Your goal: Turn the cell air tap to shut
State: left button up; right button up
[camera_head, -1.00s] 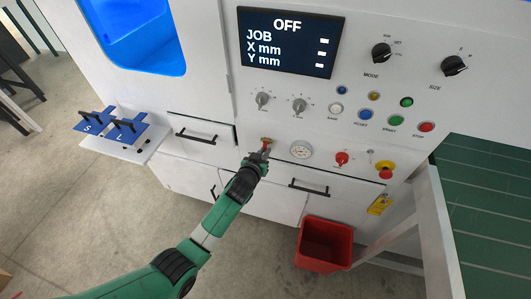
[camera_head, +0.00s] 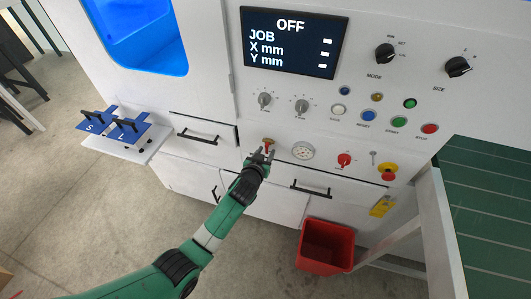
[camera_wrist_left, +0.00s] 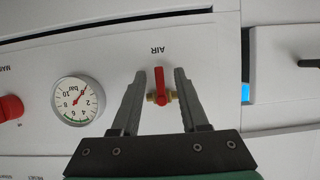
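The cell air tap has a red lever (camera_wrist_left: 160,84) on a small brass body (camera_wrist_left: 171,96), under the label AIR, which shows upside down in the left wrist view. The lever stands crosswise to the brass body. In the head view the tap (camera_head: 268,142) is on the white panel, left of the gauge. My left gripper (camera_head: 265,155) is at the tap. In the left wrist view the gripper (camera_wrist_left: 158,78) is open, with one finger on each side of the lever and a visible gap to both. My right gripper is not in view.
Black drawer handles (camera_head: 311,189) stick out below. A red bin (camera_head: 326,244) stands on the floor. The display (camera_head: 290,42) reads OFF.

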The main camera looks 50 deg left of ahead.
pick_arm(q)
jog(key=shift+s+d+r+p, duration=0.2)
jog(key=shift+s+r+p, duration=0.05)
jog(key=shift+s+p, duration=0.1)
jog(key=p+v, duration=0.4)
jog(key=v, duration=0.6)
jog(key=shift+s, duration=0.3)
jog(key=shift+d, duration=0.15)
